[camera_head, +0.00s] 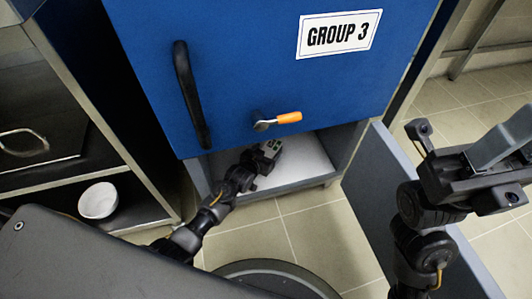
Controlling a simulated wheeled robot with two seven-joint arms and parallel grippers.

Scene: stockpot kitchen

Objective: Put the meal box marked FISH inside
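No meal box with a readable FISH marking shows in the head view. A blue cabinet door (240,70) labelled GROUP 3 stands shut in front of me, with a black handle (190,95) and an orange-tipped latch (280,120). Below it is an open lower compartment with a pale floor (305,160). My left gripper (272,150) reaches into this compartment's opening; its fingertips are small and partly hidden, and I cannot tell what they hold. My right gripper (490,165) is at the right edge, beside a grey piece that I cannot identify; its fingers are not clear.
A grey-blue door panel (385,190) stands open to the right of the lower compartment. At left is a dark shelf unit with a white bowl (98,201) on its lower shelf. Tiled floor (310,235) is clear between my arms.

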